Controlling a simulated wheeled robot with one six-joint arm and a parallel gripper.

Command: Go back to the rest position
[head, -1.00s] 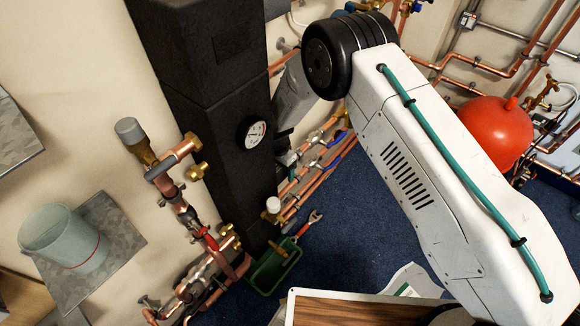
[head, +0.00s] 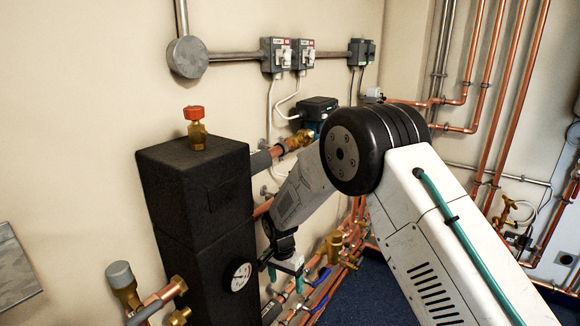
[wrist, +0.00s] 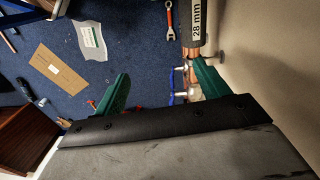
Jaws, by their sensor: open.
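My gripper (head: 285,266) shows in the head view at the end of my bent arm, just right of the black manifold block. The black block (head: 195,190) carries a round gauge (head: 241,277) and a red-capped brass valve (head: 196,127).
Copper pipes (head: 470,90) run up the wall at right. Grey switch boxes (head: 281,55) hang above. In the wrist view, a wrench (wrist: 169,20), a white sheet (wrist: 90,43) and a cardboard piece (wrist: 58,70) lie on the blue floor (wrist: 135,40). A wall stands close at right.

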